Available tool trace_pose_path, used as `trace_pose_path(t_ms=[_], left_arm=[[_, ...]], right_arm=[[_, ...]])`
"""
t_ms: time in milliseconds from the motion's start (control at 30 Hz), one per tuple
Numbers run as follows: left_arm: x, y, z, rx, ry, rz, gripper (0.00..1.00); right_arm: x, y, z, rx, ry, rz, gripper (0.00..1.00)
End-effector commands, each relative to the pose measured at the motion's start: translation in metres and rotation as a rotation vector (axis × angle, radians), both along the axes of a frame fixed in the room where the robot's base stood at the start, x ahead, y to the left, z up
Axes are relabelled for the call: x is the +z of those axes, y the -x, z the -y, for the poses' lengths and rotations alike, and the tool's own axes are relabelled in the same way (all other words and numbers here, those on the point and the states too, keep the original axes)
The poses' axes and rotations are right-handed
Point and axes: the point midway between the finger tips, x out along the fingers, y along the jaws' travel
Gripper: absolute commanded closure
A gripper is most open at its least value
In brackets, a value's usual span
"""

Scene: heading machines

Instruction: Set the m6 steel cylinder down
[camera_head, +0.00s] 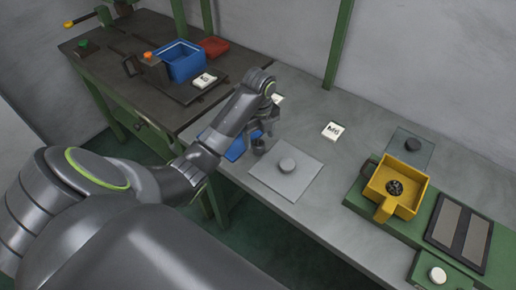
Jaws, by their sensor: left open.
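My left gripper (260,146) hangs just left of the cylinder, pointing down over the plate's left corner. It is open, and I see a gap between it and the cylinder. A white card with black lettering (333,131), too small to read surely, lies behind the plate. My right gripper is not in the picture.
A blue tray (236,150) sits left of the plate, partly behind my arm. A yellow container (404,183) with dark pieces stands on a green base at the right. A dark workbench with a blue bin (182,60) is at the back left. The table between plate and yellow container is clear.

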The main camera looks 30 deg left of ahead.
Motion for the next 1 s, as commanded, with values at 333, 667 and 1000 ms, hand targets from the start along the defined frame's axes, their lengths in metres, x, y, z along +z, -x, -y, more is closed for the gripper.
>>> trace_pose_path(t_ms=[333, 667, 1000], left_arm=[[-0.027, -0.005, -0.007, 0.0, -0.001, 0.0, 0.35], [-0.051, -0.006, -0.009, -0.001, -0.001, -0.001, 0.35], [-0.05, -0.006, -0.009, -0.002, -0.001, -0.001, 0.6]], right_arm=[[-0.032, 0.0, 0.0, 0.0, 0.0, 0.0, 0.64], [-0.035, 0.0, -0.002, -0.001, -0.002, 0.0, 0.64], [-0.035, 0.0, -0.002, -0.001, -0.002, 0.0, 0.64]])
